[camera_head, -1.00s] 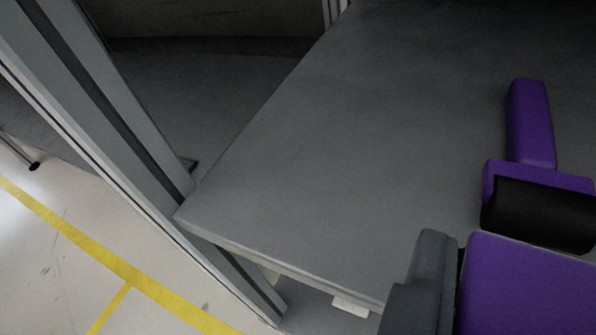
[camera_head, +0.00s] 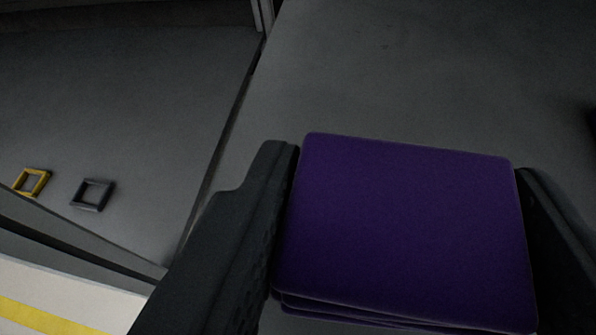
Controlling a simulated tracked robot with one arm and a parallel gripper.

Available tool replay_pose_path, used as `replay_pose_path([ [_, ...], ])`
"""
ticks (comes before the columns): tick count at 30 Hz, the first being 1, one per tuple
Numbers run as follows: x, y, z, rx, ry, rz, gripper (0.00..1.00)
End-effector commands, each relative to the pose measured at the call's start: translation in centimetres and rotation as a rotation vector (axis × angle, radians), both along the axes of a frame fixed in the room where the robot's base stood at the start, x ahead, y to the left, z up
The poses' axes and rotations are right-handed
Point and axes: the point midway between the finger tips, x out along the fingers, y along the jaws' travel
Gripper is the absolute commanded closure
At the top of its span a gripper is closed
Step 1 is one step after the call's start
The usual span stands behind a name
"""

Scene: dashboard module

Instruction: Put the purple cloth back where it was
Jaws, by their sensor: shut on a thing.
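The purple cloth (camera_head: 408,225) is a folded, layered square in the lower middle of the view. My gripper (camera_head: 405,245) is shut on it, with one dark finger along its left side and the other along its right side. The cloth is over the grey table top (camera_head: 400,70). I cannot tell whether its underside touches the table.
A lower grey surface (camera_head: 110,110) lies left of the table edge, with a yellow square frame (camera_head: 31,182) and a dark square frame (camera_head: 93,195) on it. A grey rail (camera_head: 80,243) crosses the lower left. The table beyond the cloth looks clear.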

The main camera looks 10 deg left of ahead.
Motion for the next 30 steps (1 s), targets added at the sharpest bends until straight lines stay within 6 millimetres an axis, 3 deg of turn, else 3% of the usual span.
replay_pose_path([
  [5,0.5,0.4,-0.3,-0.001,0.000,-0.001,0.68],
  [13,0.4,0.3,-3.6,-0.003,0.001,-0.001,0.68],
  [23,0.4,0.3,-3.7,-0.001,0.001,-0.001,0.68],
  [24,0.4,0.4,-3.7,-0.001,0.001,-0.001,0.38],
  [25,0.4,0.4,-3.7,-0.001,0.000,0.000,0.29],
  [26,0.4,0.4,-3.7,-0.001,0.000,0.000,0.24],
  [30,0.4,0.4,-3.7,-0.001,0.001,0.000,0.24],
])
